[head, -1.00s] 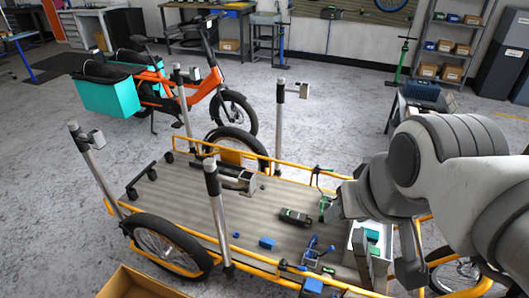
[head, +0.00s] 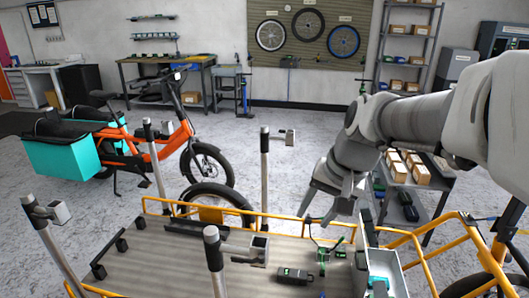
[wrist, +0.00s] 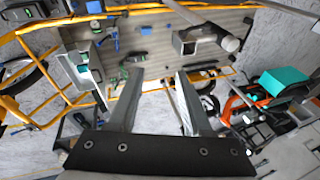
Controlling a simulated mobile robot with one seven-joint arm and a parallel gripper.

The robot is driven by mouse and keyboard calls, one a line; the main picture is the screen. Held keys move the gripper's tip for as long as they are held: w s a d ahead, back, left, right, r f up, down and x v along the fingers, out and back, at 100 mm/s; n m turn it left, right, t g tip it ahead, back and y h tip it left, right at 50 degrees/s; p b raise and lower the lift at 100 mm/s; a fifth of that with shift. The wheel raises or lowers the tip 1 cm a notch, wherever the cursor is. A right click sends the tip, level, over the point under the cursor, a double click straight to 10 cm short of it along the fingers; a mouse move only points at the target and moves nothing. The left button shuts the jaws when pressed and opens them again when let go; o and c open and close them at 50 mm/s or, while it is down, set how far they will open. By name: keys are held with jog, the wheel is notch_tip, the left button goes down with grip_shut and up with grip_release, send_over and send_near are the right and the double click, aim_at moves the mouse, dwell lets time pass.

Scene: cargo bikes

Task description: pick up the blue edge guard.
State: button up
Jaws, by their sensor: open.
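Two small blue blocks show in the wrist view: one blue block (wrist: 146,30) on the cargo deck and another blue piece (wrist: 93,7) at the yellow rail. I cannot tell for sure which is the blue edge guard. The head view now cuts off that front part of the deck. My gripper (head: 317,216) is open and empty, pointing down above the far side of the deck. In the wrist view its two fingers (wrist: 156,82) stand wide apart, and both blue pieces lie beyond them, not touching.
The cargo deck (head: 165,262) has upright posts (head: 264,180) and yellow rails. A black tool (head: 293,275), a green clamp (head: 324,258) and a pale tray (head: 388,266) are on its right part. An orange bike (head: 140,145) stands behind left.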

jog(key=w+a+f+m+g+y+b, duration=0.1)
jog(key=w+f+m+y+b, duration=0.15)
jog(key=w+f, duration=0.7)
jog(key=w+a+f+m+y+b, duration=0.1)
jog(key=w+f+m+b, duration=0.4)
jog(key=f, duration=0.8)
jog(key=w+f+m+g+y+b, duration=0.1)
jog(key=w+f+y+b, duration=0.1)
jog(key=w+f, duration=0.75)
jog(key=f+m+t+y+b, duration=0.1)
jog(key=f+m+b, duration=0.1)
jog(key=f, duration=1.2)
jog(key=s+f+m+t+y+b, duration=0.1)
jog(key=f+m+b, duration=0.2)
jog(key=f, duration=1.1)
jog(key=f+m+t+y+b, duration=0.1)
jog(key=f+m, duration=0.4)
jog(key=f, duration=0.9)
jog(key=shift+s+d+b, duration=0.15)
jog(key=shift+d+b, duration=0.25)
jog(key=shift+b, duration=0.45)
jog(key=b+x, duration=0.2)
jog(key=x, duration=0.4)
jog(key=shift+s+f, duration=0.1)
jog(key=shift+f, duration=0.2)
jog(key=b+x, duration=0.3)
jog(key=x, duration=0.2)
jog(key=shift+a, duration=0.6)
